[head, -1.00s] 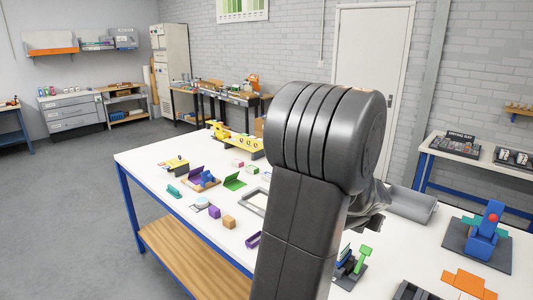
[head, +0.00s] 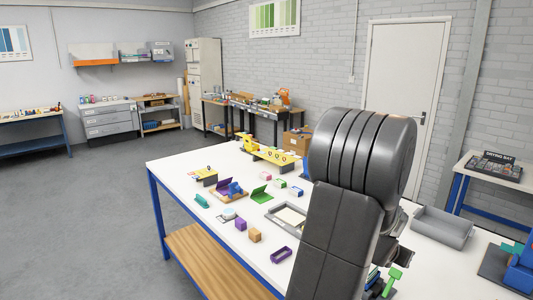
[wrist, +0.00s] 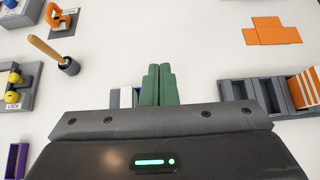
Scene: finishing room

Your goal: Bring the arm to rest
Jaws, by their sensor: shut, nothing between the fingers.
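My arm rises large in the right half of the head view, bent at a thick dark joint, and hides part of the table behind it. My gripper (wrist: 158,85) shows in the wrist view with its two green fingers together and nothing between them. It points over the white tabletop (wrist: 190,45). In the head view my gripper is mostly hidden behind the arm.
The white table (head: 185,170) holds a yellow toy plane (head: 265,152), purple and tan blocks and a grey tray (head: 443,228). In the wrist view lie a wooden-handled tool (wrist: 50,52), orange pieces (wrist: 271,31) and a compartment box (wrist: 262,97). Open floor lies left.

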